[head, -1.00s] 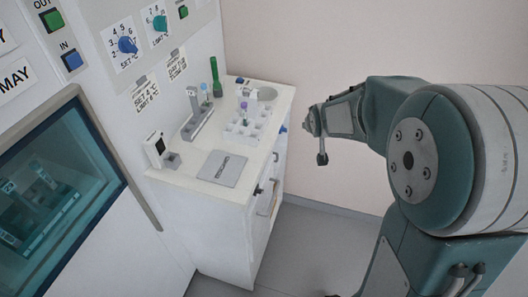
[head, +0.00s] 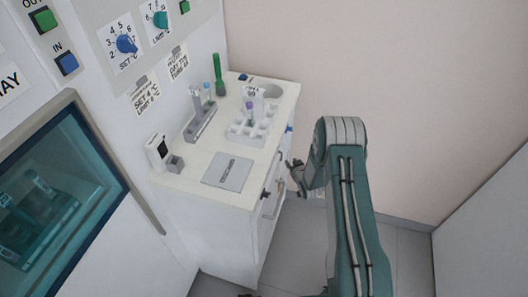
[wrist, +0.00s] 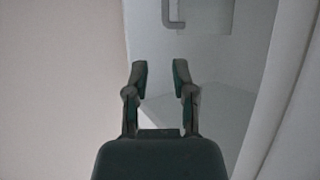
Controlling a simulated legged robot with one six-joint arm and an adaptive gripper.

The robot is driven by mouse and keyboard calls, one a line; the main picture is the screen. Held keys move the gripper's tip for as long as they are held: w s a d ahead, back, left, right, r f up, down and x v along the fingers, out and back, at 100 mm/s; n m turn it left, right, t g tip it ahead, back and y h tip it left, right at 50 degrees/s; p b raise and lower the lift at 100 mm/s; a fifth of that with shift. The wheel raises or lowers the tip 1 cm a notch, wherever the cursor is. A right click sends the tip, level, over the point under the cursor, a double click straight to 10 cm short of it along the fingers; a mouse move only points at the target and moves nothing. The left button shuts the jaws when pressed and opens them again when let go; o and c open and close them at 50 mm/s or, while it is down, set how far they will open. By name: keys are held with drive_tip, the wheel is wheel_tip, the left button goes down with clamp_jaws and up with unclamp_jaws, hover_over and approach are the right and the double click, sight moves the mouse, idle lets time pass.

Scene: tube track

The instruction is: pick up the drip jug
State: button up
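No object can be made out for certain as the drip jug. A pale, translucent vessel (head: 253,93) stands on the counter behind the tube rack, beside the round basin; it is too small to tell if it is the jug. My gripper (wrist: 160,78) is open and empty in the wrist view, its two fingers apart. In the head view my gripper (head: 294,172) is beside the right side of the cabinet, below the counter top. My arm hides part of the floor and cabinet side there.
A grey handle (wrist: 174,14) shows on the cabinet front. Floor to the right is clear.

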drive_tip(key=shift+s+a+f+x, duration=0.15)
drive_tip(key=shift+f+x, duration=0.25)
drive_tip(key=shift+x, duration=1.7)
drive_tip(key=shift+s+a+f+x, duration=0.1)
drive_tip(key=shift+s+f+x, duration=0.25)
drive_tip(key=shift+x, duration=1.7)
drive_tip(key=shift+s+a+f+x, duration=0.1)
drive_tip(key=shift+f+x, duration=0.35)
drive_tip(key=shift+x, duration=1.65)
drive_tip(key=shift+t, duration=0.3)
clamp_jaws()
